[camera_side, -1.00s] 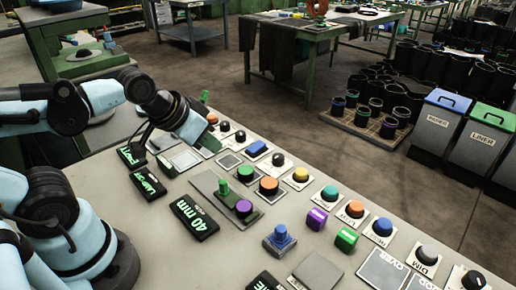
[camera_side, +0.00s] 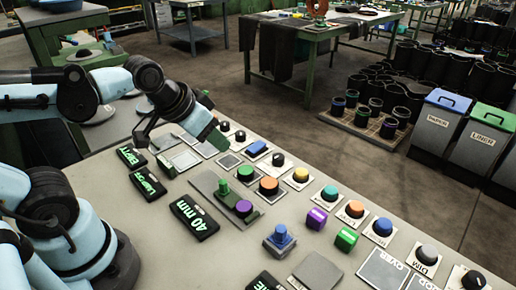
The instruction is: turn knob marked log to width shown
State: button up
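A dark display (camera_side: 195,216) on the panel reads 40 mm in green. Black knobs stand near the panel's far edge: one (camera_side: 240,136) is right of my gripper, and another (camera_side: 278,160) is farther right. Their labels are too small to read, so I cannot tell which is marked log. My gripper (camera_side: 182,138) is above the far-left part of the panel, left of these knobs and apart from them.
A green lever (camera_side: 223,187), a purple knob (camera_side: 244,208) and a blue knob (camera_side: 280,236) stand mid-panel. Coloured buttons, including a yellow one (camera_side: 300,174), line the far side. Two other displays (camera_side: 132,156) (camera_side: 150,186) are at the left. Bins (camera_side: 435,130) stand beyond.

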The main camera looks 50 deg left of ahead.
jog(key=o, duration=0.4)
jog(key=shift+m+g, duration=0.8)
jog(key=shift+m, duration=0.1)
jog(key=w+r, duration=0.1)
jog(key=w, duration=0.2)
jog(key=w+r, duration=0.1)
jog(key=w, duration=0.1)
jog(key=shift+d+r, duration=0.15)
jog(key=shift+r, duration=0.15)
jog(key=m+g, duration=0.5)
jog(key=m, duration=0.1)
send_over(278, 156)
notch_tip(278, 156, down, 5)
notch_tip(278, 156, down, 12)
jog(key=shift+r, duration=0.25)
jog(key=shift+n, duration=0.3)
jog(key=c, duration=1)
